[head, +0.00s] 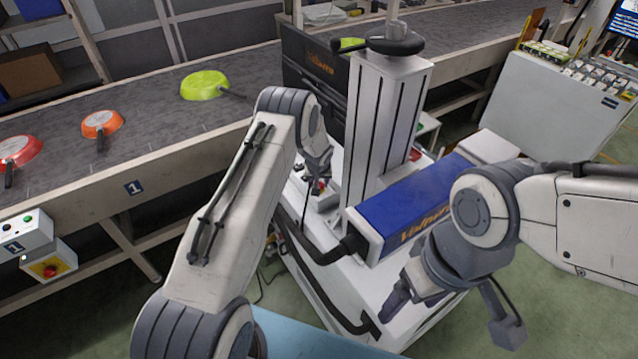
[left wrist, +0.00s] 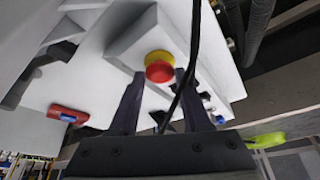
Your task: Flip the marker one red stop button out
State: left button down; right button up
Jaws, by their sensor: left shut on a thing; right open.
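In the left wrist view, a round red stop button (left wrist: 159,70) with a yellow ring sits on a white housing. My left gripper (left wrist: 158,82) has its two dark fingertips on either side of the button and is shut on it. In the head view, my left gripper (head: 318,178) is at the white machine beside the column, and little of the button shows there. Another red stop button (head: 50,269) on a yellow plate is on the box below the panel marked 1 (head: 24,232), at far left, apart from both grippers. My right gripper (head: 415,298) is open and empty at lower right.
The conveyor (head: 165,115) carries a lime pan (head: 204,85), an orange pan (head: 101,123) and a red pan (head: 18,151). The white column (head: 385,130) and the blue unit (head: 415,208) stand close to my left gripper. A light control cabinet (head: 550,105) stands at upper right.

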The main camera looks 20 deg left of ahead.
pick_arm(q)
jog(key=shift+r+b, duration=0.35)
jog(key=shift+r, duration=0.45)
jog(key=shift+c, duration=1.7)
grip_release()
jog(key=shift+r, duration=0.1)
